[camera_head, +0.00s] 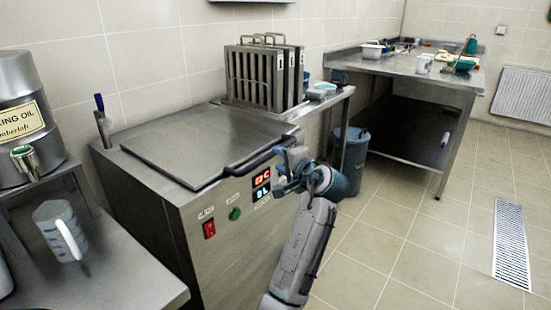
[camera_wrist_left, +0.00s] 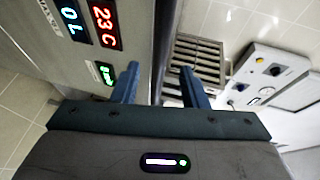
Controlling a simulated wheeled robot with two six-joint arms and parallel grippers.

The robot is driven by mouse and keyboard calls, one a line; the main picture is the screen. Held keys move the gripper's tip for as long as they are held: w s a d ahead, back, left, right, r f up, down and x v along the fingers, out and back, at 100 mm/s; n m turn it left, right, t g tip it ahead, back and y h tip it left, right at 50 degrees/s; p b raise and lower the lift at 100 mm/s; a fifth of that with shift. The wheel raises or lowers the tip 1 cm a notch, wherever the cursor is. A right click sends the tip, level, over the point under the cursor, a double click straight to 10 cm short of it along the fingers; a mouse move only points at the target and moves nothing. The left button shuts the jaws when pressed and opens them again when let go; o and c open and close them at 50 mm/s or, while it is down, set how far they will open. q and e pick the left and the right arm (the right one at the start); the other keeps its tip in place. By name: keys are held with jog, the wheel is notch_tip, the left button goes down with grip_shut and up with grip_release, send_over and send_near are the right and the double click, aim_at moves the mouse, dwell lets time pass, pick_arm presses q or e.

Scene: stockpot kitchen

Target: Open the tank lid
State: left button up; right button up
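The tank (camera_head: 240,225) is a steel box with a flat metal lid (camera_head: 200,135) lying shut on top. A dark bar handle (camera_head: 262,157) runs along the lid's front right edge. My left gripper (camera_head: 283,168) is at the handle's near right end, by the tank's front. In the left wrist view its two blue fingers (camera_wrist_left: 160,85) stand apart, with a dark strip (camera_wrist_left: 165,45) between them. The strip looks like the handle or lid edge; I cannot tell whether a finger touches it. The tank's display (camera_wrist_left: 105,25) reads 23 C. My right gripper is not in view.
Upright metal racks (camera_head: 265,75) stand behind the tank. An oil drum (camera_head: 28,120) and a measuring jug (camera_head: 60,230) are at the left. A blue bin (camera_head: 352,160) stands right of the tank, before a steel table (camera_head: 410,65). The tiled floor at right is clear.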

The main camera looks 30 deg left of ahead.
aim_at(273, 156)
pick_arm(q)
jog(key=x, duration=0.6)
grip_shut()
